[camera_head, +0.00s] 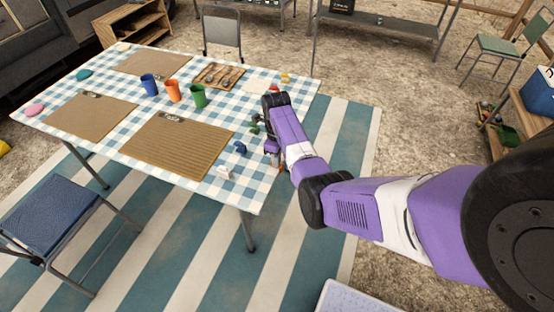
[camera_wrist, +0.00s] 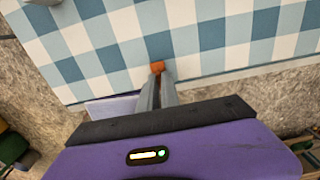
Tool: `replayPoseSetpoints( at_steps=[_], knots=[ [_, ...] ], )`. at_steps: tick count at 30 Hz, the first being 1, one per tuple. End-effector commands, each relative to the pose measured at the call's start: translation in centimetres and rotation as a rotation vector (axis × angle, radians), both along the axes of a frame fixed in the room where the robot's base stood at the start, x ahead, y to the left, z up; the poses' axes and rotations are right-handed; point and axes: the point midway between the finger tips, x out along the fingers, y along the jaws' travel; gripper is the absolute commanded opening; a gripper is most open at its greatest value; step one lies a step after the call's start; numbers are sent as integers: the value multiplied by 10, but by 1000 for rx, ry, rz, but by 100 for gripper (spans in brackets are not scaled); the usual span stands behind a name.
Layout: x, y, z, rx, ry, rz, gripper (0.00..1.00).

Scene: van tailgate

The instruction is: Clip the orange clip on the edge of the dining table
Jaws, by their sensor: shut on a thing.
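The dining table (camera_head: 257,193) has a blue and white checked cloth. Its cloth and edge also fill the upper part of the wrist view (camera_wrist: 205,55). My gripper (camera_wrist: 159,77) has its two grey fingers close together, shut on the orange clip (camera_wrist: 157,66). In the head view my gripper (camera_head: 274,158) is at the table's right edge, largely hidden by my arm. In the wrist view the clip lies over the cloth, close to the table's edge. I cannot tell whether its jaws are around the edge.
Small blue (camera_head: 240,148) and white (camera_head: 225,172) items sit near the table's front right corner. Woven placemats (camera_head: 180,144), blue, orange and green cups (camera_head: 198,96) and a wooden tray (camera_head: 219,76) stand further in. A blue chair (camera_head: 48,213) is front left. Striped rug lies right of the table.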

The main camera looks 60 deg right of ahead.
Motion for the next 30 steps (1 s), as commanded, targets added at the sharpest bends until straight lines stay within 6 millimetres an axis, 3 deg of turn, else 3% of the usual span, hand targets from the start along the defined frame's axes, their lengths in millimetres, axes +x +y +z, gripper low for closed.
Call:
replayPoseSetpoints(
  at_steps=[5,6,9,20,30],
  knots=[
    [0,0,0,0,0,0,0],
    [0,0,0,0,0,0,12],
    [0,0,0,0,0,0,32],
    [0,0,3,0,0,0,32],
    [1,0,52,-2,-3,1,32]
  ],
)
